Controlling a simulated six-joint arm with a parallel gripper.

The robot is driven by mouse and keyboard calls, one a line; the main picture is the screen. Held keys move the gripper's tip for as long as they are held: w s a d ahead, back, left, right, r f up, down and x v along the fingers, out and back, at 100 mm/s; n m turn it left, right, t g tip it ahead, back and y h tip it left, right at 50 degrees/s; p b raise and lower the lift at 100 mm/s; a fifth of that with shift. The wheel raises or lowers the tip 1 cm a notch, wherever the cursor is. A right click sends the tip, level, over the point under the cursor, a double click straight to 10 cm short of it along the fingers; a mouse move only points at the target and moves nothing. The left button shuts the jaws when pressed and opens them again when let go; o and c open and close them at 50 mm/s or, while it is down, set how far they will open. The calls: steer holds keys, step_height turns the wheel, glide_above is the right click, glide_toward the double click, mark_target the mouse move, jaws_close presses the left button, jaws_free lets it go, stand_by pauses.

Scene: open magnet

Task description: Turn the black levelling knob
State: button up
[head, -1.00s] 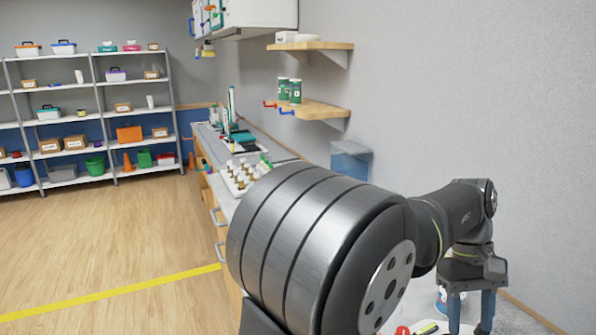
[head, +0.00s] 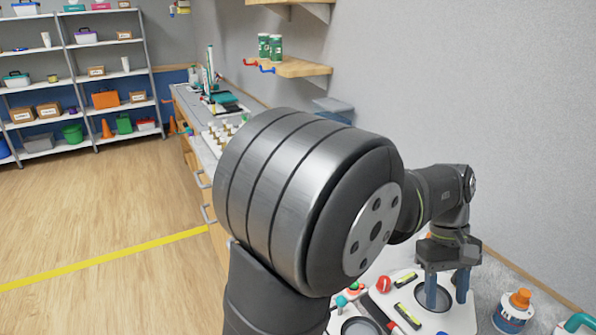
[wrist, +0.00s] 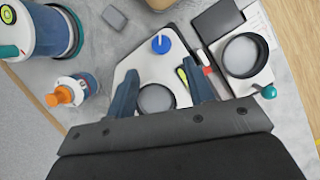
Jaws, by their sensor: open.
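I cannot make out a black knob in either view. A white plate (wrist: 131,61) with a round opening lies under my gripper (wrist: 159,66). A blue knob (wrist: 161,43) stands on it near its far end, just beyond the fingertips. The palm and fingers hide part of the plate in the wrist view.
A second white plate with a dark ring (wrist: 267,57) and a teal knob (wrist: 269,92) lies to the right. An orange-capped bottle (wrist: 62,95) and a larger blue container (wrist: 35,32) stand left. A small grey block (wrist: 115,18) lies on the grey bench. Shelves (head: 290,66) hang above.

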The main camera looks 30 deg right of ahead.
steer(key=shift+d, duration=0.1)
steer(key=w+d+r+n+t+h, duration=0.15)
steer(key=d+r, duration=0.25)
steer(key=d, duration=0.4)
steer(key=w+d+r+n+t, duration=0.3)
steer(key=d+r, duration=0.2)
steer(key=d, duration=0.3)
steer(key=f, duration=1.7)
steer(key=shift+w+a+f, duration=0.1)
steer(key=shift+w+a, duration=0.1)
steer(key=shift+a, duration=0.05)
steer(key=c, duration=1)
steer(key=shift+m, duration=0.45)
